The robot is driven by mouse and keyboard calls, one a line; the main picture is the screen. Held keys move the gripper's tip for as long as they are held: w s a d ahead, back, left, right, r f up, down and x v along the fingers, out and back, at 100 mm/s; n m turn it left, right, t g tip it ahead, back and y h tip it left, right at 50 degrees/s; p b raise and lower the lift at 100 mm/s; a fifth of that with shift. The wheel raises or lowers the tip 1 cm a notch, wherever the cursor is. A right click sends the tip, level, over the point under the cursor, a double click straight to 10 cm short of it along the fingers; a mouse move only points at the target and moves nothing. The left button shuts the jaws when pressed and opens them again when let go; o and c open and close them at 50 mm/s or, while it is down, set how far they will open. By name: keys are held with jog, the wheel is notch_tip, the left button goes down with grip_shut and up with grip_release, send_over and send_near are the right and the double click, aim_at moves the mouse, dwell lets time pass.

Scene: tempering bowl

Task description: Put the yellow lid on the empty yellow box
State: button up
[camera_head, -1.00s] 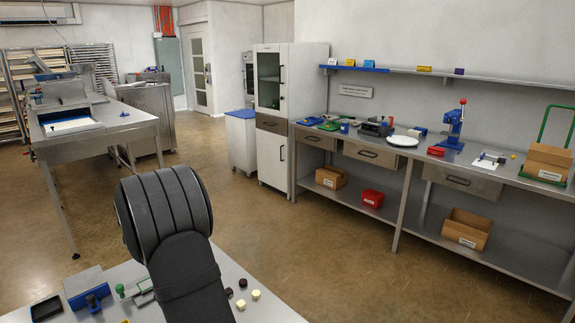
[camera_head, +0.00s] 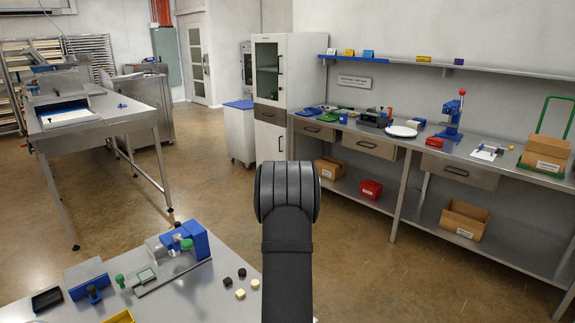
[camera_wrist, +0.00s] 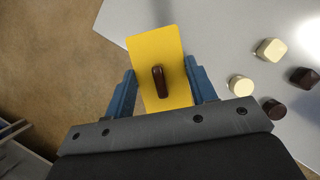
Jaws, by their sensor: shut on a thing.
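The yellow lid (camera_wrist: 172,45) is a flat rectangle with a dark brown knob (camera_wrist: 159,82) in its middle, seen in the wrist view. My gripper (camera_wrist: 163,84) is shut on the lid, with one blue finger at each long side. The lid is over the edge of the grey table, partly above the brown floor. In the head view a yellow box (camera_head: 119,317) shows at the bottom edge, mostly cut off; its inside cannot be judged. The gripper and lid are hidden behind my arm in the head view.
Cream and dark brown pieces (camera_head: 240,293) lie on the near table, also in the wrist view (camera_wrist: 240,86). A blue device (camera_head: 196,240), a green-handled stamp (camera_head: 120,281) and a black tray (camera_head: 46,299) stand there. Open floor lies beyond the table.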

jog(key=w+a+r+m, duration=0.2)
jog(key=w+a+r, duration=0.75)
jog(key=w, duration=0.25)
jog(key=s+a+r+m, duration=0.1)
jog(key=a+r, duration=0.1)
jog(key=a, duration=0.6)
jog(key=s+a+r+m+y, duration=0.1)
jog(key=a+r, duration=0.1)
jog(key=a, duration=0.6)
jog(key=s+a+r+m+y, duration=0.1)
jog(key=s+a+r+m, duration=0.1)
jog(key=a, duration=0.6)
jog(key=shift+a+r+t, duration=0.3)
jog(key=shift+r, duration=0.2)
jog(key=s+a+f+m, duration=0.1)
jog(key=s+a+f, duration=0.1)
jog(key=s+a, duration=0.35)
jog(key=m+y, duration=0.1)
jog(key=m, duration=0.1)
send_over(110, 320)
jog(key=s+d, duration=0.2)
notch_tip(110, 320, down, 7)
jog(key=shift+t, duration=0.3)
jog(key=shift+a+f, duration=0.1)
jog(key=shift+f, duration=2.95)
jog(key=shift+f, duration=1.1)
